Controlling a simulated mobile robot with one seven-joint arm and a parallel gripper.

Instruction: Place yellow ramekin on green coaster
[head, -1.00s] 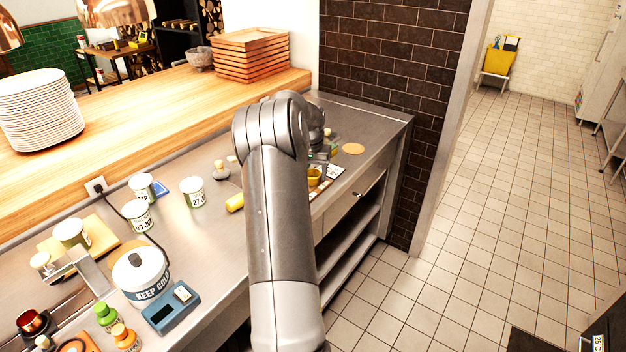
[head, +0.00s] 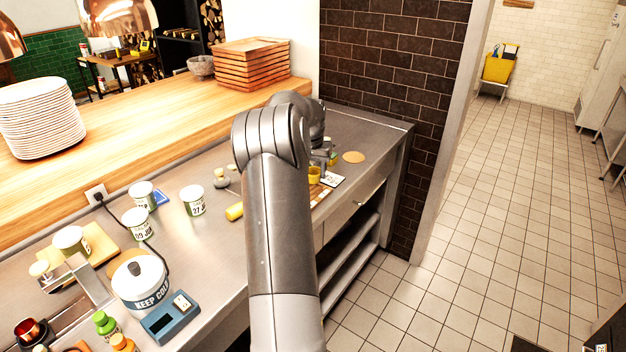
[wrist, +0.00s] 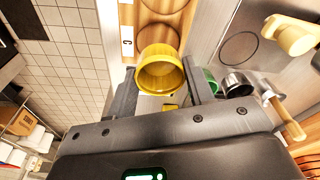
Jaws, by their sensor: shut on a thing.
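The yellow ramekin (wrist: 160,72) sits between the two fingers of my gripper (wrist: 159,80) in the wrist view, which is shut on it. In the head view the ramekin (head: 315,173) shows just right of my arm, above the right end of the steel counter. My arm hides most of the gripper there. A small green thing (wrist: 210,80) lies right of the right finger in the wrist view, partly hidden; I cannot tell whether it is the green coaster. No other likely green coaster stands out.
A wooden board (wrist: 127,15) with round spots lies beyond the ramekin, near the counter's edge. A dark metal cup (wrist: 237,84) stands to the right. A tan disc (head: 353,157) lies near the brick wall. Tubs, a pot (head: 140,285) and a yellow cylinder (head: 235,212) stand left of my arm.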

